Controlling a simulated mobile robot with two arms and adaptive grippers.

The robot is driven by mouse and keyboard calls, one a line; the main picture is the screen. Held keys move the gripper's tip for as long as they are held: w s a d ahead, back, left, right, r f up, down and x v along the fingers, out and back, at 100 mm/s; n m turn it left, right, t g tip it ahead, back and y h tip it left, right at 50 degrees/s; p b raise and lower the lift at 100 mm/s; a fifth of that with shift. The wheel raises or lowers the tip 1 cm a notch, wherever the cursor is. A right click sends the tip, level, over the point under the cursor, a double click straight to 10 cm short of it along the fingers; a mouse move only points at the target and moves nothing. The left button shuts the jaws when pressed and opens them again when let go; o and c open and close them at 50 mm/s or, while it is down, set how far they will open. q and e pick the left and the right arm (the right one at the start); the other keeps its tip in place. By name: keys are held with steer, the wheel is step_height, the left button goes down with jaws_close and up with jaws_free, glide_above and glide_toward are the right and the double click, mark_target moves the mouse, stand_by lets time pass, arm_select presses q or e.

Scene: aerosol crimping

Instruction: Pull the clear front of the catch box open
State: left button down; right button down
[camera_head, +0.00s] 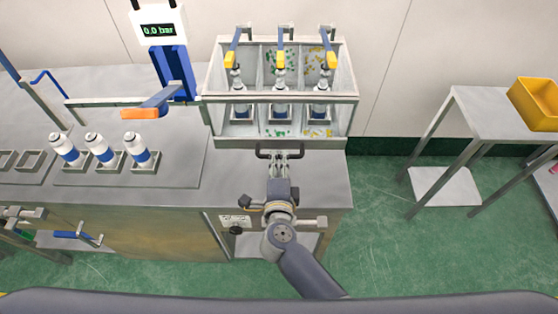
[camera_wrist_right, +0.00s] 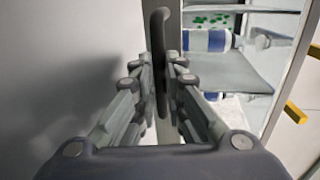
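The catch box (camera_head: 348,75) stands on the bench, a pale frame with three bays. Its clear front (camera_head: 300,122) looks upright and closed, with a white-and-blue can behind it in each bay. A dark bar handle (camera_head: 264,153) sits low on the front; it stands upright in the right wrist view (camera_wrist_right: 160,22). My right gripper (camera_head: 284,160) is at the handle. In the right wrist view its fingertips (camera_wrist_right: 162,75) lie close on both sides of the bar and appear closed on it. Contact is partly hidden by the fingers.
Blue-and-yellow levers (camera_head: 281,60) stand over the bays. Three cans (camera_head: 103,150) sit in holders on the bench left of the box. A blue gauge stand (camera_head: 172,72) reads 0.0 bar. A side table (camera_head: 480,110) with a yellow bin (camera_head: 537,103) is at right, with open floor between.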

steer(key=shift+s, duration=0.1)
steer(key=shift+s, duration=0.5)
steer(key=f+p+v, duration=0.1)
steer(key=v, duration=0.7)
steer(key=f+p+v, duration=0.1)
steer(key=f+v, duration=0.1)
steer(key=v, duration=0.7)
steer(key=shift+s+f, duration=0.3)
steer(key=shift+s, duration=0.05)
steer(key=c, duration=1.9)
jaws_free()
